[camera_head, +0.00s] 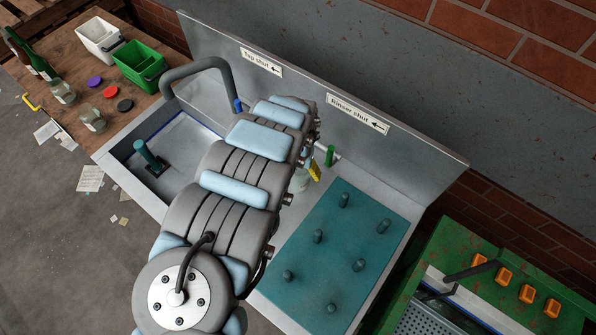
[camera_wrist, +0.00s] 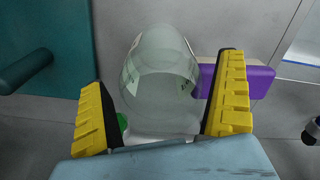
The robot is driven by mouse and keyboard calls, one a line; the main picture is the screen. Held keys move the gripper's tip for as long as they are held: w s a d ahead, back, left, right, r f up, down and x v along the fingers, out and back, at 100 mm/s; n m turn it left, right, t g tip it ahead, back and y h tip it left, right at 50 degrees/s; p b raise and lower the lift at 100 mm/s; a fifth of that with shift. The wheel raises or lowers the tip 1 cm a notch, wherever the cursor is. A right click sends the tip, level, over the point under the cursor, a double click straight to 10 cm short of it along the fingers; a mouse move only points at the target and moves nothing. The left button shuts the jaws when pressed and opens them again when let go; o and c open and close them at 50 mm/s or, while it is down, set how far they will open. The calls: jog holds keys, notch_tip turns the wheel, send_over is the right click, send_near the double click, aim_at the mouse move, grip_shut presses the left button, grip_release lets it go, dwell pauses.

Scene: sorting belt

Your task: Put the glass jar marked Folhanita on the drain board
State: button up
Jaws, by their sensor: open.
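A clear glass jar (camera_wrist: 160,75) stands between the two yellow finger pads of my gripper (camera_wrist: 163,95) in the wrist view. The fingers are apart, one on each side of it; I cannot tell whether either touches it. No readable name shows on the jar. In the head view, part of the jar (camera_head: 299,181) shows beside a yellow finger of my gripper (camera_head: 314,171); my arm hides the rest. The teal drain board (camera_head: 335,237) with several upright pegs lies just to the right. Its edge shows at left in the wrist view (camera_wrist: 60,75).
The sink basin (camera_head: 185,150) and curved tap (camera_head: 200,68) are left of my arm. A green rinser handle (camera_head: 330,155) stands near the gripper. A wooden table holds glass jars (camera_head: 95,120), lids (camera_head: 110,92), a white bin (camera_head: 100,38) and a green bin (camera_head: 138,65). A green machine (camera_head: 500,285) stands lower right.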

notch_tip(320, 180, up, 12)
jog(key=p, duration=0.3)
jog(key=shift+p, duration=0.4)
dwell(0.4)
